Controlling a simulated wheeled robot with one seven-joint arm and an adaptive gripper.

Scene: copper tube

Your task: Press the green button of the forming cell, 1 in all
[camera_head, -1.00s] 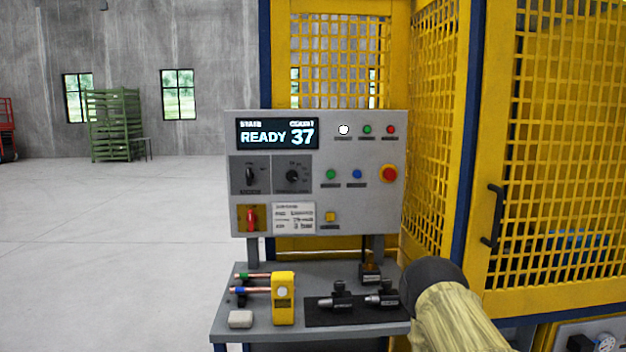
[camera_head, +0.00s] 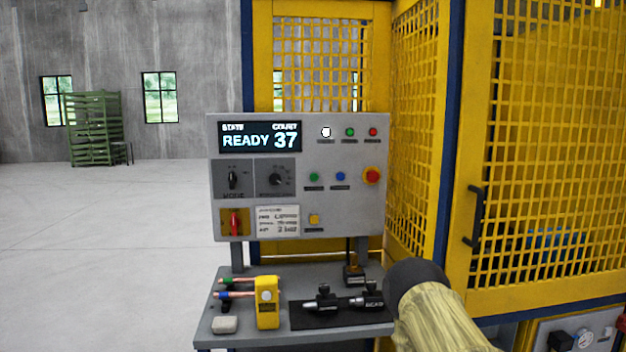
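The forming cell's grey control panel (camera_head: 240,170) stands upright behind a small grey table. Its display (camera_head: 260,137) reads READY and count 37. A smaller green light or button (camera_head: 350,132) is in the top row between a white one (camera_head: 326,132) and a red one (camera_head: 373,132). A sleeved arm part with a dark rounded end, probably mine, shows at lower right, apart from the panel. My gripper's fingers are not visible.
The grey table (camera_head: 215,300) holds a yellow device (camera_head: 267,302), copper tubes (camera_head: 237,294), a white block (camera_head: 224,324) and dark tools on a black mat (camera_head: 300,320). Yellow mesh fencing (camera_head: 560,150) with a dark handle (camera_head: 475,215) stands at right. Open floor lies at left.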

